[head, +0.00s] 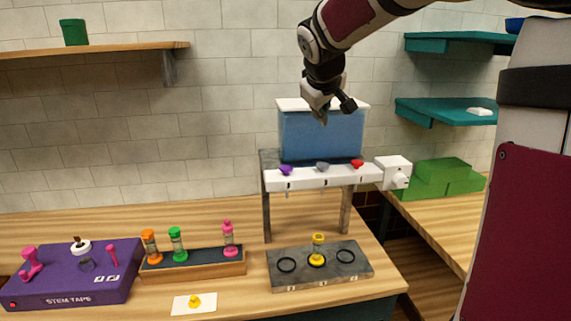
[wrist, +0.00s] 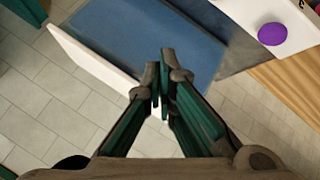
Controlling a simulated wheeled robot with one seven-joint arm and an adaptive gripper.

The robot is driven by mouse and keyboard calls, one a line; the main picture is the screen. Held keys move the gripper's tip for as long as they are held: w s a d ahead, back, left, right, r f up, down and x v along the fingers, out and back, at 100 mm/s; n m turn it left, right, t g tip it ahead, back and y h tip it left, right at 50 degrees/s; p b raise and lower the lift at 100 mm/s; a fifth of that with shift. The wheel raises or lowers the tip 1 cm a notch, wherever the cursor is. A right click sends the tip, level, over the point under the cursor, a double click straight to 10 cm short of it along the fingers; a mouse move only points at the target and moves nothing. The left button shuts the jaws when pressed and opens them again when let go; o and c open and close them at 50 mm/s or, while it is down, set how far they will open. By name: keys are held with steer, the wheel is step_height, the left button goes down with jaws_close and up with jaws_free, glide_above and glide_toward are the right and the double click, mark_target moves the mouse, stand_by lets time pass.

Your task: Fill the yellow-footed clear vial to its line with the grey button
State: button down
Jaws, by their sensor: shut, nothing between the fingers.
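The yellow-footed clear vial (head: 318,249) stands upright at the middle ring of the grey slab, under the dispenser. Its liquid level and line are too small to tell. The grey button (head: 322,166) sits in the middle of the dispenser's white bar, between the purple button (head: 286,170) and the red button (head: 357,164). My gripper (head: 325,119) is above the grey button, by the blue tank (head: 310,145). In the wrist view the fingers (wrist: 163,82) are together and empty; the purple button (wrist: 272,34) shows at top right, and the grey button is not seen there.
The grey slab (head: 352,272) has empty rings left and right. A rack (head: 205,265) holds orange, green and pink vials. A purple stem tape box (head: 70,285) stands at the left. A yellow piece (head: 194,301) lies on a white card. A white box (head: 393,172) joins the dispenser's right end.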

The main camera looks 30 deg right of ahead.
steer(key=b, duration=0.5)
glide_above(320, 165)
steer(key=f, duration=0.7)
steer(key=shift+w+f, duration=0.1)
steer(key=shift+w, duration=0.15)
steer(key=shift+s+f+b, duration=0.1)
steer(key=shift+f+b, duration=0.25)
steer(key=shift+f, duration=0.45)
steer(key=shift+f+b, duration=0.3)
steer(key=shift+f, duration=0.1)
steer(key=shift+f+b, duration=0.45)
steer(key=shift+f, duration=0.15)
stand_by(0.9)
steer(key=shift+r, duration=0.15)
steer(key=shift+r+p, duration=0.75)
steer(key=shift+r, duration=0.15)
